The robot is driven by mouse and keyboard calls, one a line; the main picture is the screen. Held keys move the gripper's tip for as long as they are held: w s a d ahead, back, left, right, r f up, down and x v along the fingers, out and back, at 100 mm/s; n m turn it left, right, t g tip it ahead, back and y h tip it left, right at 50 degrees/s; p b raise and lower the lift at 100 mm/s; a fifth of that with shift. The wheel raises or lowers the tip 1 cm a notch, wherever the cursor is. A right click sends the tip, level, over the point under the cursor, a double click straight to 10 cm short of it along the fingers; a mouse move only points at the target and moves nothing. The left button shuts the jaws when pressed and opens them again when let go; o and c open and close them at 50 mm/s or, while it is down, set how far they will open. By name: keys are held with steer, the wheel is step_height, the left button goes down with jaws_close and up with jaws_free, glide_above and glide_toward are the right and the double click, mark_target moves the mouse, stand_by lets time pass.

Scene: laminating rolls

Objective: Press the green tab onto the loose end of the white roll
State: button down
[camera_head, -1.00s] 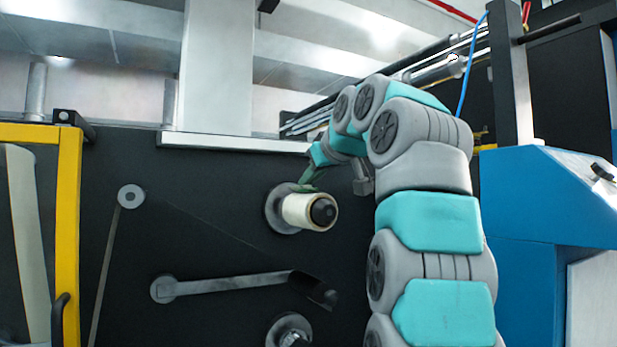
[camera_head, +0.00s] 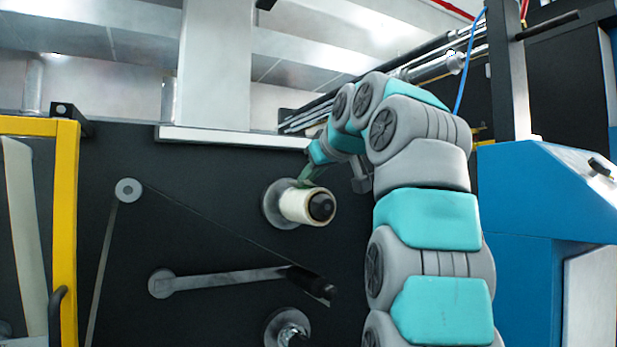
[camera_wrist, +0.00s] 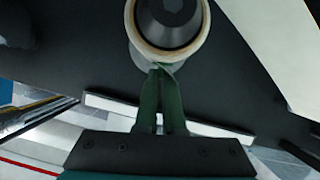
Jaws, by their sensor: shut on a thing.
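The white roll (camera_head: 296,204) sits on a dark spindle that sticks out of the black machine panel. In the wrist view the white roll (camera_wrist: 137,40) shows end-on as a pale ring around the dark core. My gripper (camera_head: 304,181) is at the upper side of the roll. Its green fingers (camera_wrist: 161,72) come together at the roll's rim and appear to touch it. A small pale green sliver, seemingly the green tab (camera_wrist: 167,68), shows between the fingertips; the fingers hide most of it. I cannot make out the roll's loose end.
A grey lever arm (camera_head: 225,283) with a black roller end lies below the roll. A small guide roller (camera_head: 128,190) is at the left, and another spindle (camera_head: 288,330) is at the bottom. A yellow frame (camera_head: 66,220) stands left and a blue cabinet (camera_head: 540,200) right.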

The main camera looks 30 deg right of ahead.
steer(key=shift+f, duration=0.1)
stand_by(0.3)
steer(key=c, duration=0.9)
jaws_free()
steer(key=shift+c, duration=0.2)
